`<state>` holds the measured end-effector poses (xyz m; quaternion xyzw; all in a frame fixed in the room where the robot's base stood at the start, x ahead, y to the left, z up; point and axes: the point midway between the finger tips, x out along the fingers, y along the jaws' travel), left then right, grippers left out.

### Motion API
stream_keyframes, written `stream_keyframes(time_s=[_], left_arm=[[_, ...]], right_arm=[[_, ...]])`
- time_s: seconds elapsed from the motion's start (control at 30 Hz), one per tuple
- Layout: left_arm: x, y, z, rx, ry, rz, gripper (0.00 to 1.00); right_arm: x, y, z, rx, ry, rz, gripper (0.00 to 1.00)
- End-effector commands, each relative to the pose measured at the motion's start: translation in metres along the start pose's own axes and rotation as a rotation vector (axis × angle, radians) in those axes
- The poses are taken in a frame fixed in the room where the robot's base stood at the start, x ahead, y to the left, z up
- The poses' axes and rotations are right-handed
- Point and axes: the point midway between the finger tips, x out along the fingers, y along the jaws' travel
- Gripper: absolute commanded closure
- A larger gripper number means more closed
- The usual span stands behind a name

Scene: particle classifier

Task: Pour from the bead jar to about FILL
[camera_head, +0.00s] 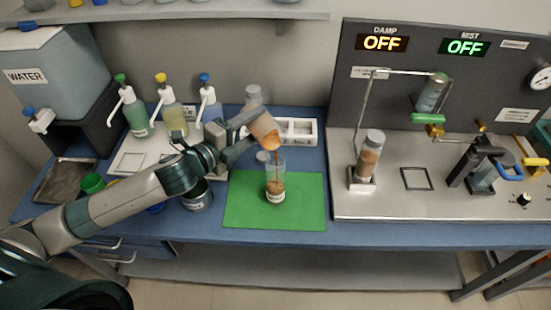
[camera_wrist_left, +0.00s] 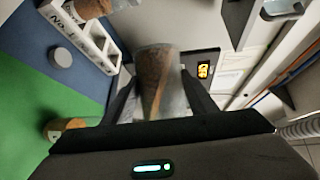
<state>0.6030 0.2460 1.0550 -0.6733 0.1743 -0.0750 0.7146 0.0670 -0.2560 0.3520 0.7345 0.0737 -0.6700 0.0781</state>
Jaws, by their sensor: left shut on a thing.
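My left gripper (camera_head: 250,122) is shut on the bead jar (camera_head: 265,133), a clear jar with orange-brown beads, and holds it tilted in the air. A thin brown stream falls from its mouth into a clear container (camera_head: 276,176) below. That container stands upright on the green mat (camera_head: 236,204), with brown beads in its lower part and a pale label near its base. I cannot read a fill mark. In the left wrist view the bead jar (camera_wrist_left: 158,82) is between the fingers, and part of the container (camera_wrist_left: 72,127) shows at lower left. My right gripper is out of view.
A white rack (camera_head: 300,130) stands behind the mat. A grey round disc (camera_wrist_left: 62,57) lies near it. Pump bottles (camera_head: 170,112) stand at the back left. A steel rig (camera_head: 400,205) with a filled jar (camera_head: 370,152) is at right. The mat's right part is clear.

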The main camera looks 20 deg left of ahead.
Motion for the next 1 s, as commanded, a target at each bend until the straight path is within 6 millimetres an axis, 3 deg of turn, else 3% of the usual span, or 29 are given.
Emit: stream_keyframes(time_s=[1.0], left_arm=[[-0.0013, -0.0033, -0.0018, 0.040, -0.006, -0.018, 0.80]], right_arm=[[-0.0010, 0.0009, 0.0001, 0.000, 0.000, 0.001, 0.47]])
